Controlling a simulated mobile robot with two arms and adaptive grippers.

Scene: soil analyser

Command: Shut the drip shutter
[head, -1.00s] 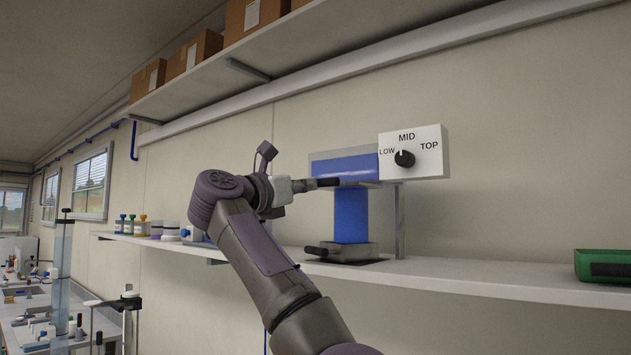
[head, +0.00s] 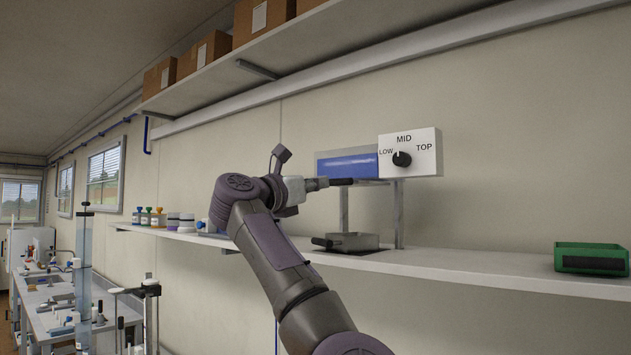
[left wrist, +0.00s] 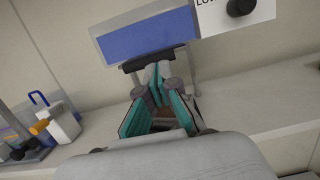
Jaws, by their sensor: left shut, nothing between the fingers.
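The analyser hangs above the shelf, with a blue-filled tank (head: 348,165) that also shows in the left wrist view (left wrist: 145,35). A dark bar (left wrist: 152,58), which looks like the drip shutter's handle, lies along the tank's lower edge. My left gripper (head: 322,184) is shut and empty, its fingertips right at this bar. In the left wrist view the fingertips (left wrist: 158,74) sit just below the bar and seem to touch it. No blue column shows under the tank. My right gripper is out of view.
A white dial box (head: 410,152) marked LOW, MID, TOP joins the tank on the right; its pointer is near LOW. A metal tray (head: 352,242) stands below on the shelf (head: 450,268). A green bin (head: 591,257) is at the right, coloured-lid jars (head: 158,219) at the left.

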